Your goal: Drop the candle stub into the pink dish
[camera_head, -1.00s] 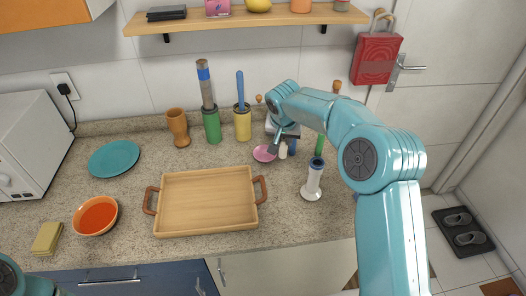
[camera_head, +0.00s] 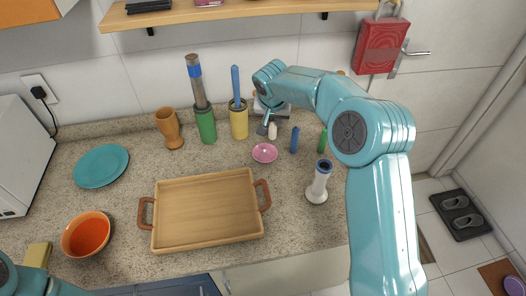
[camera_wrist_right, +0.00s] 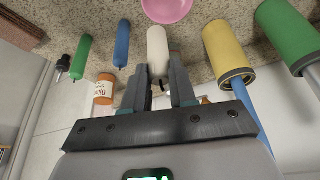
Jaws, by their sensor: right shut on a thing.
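The candle stub is a short white cylinder (camera_head: 273,131), just behind the pink dish. My right gripper (camera_head: 267,124) is shut on it; the right wrist view shows the white stub (camera_wrist_right: 157,42) between the two fingers (camera_wrist_right: 160,76). I cannot tell whether its base touches the counter. The pink dish (camera_head: 264,153) is small, round and empty on the counter; its edge shows at the top of the right wrist view (camera_wrist_right: 167,8). My left gripper is out of view; only a bit of my left arm shows at the bottom left.
A blue candle (camera_head: 295,140) and a green one (camera_head: 323,140) stand right of the stub. Yellow (camera_head: 239,124) and green (camera_head: 206,127) holders stand left. A wooden tray (camera_head: 158,215) lies in front, with a white-blue stand (camera_head: 317,190) to its right.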

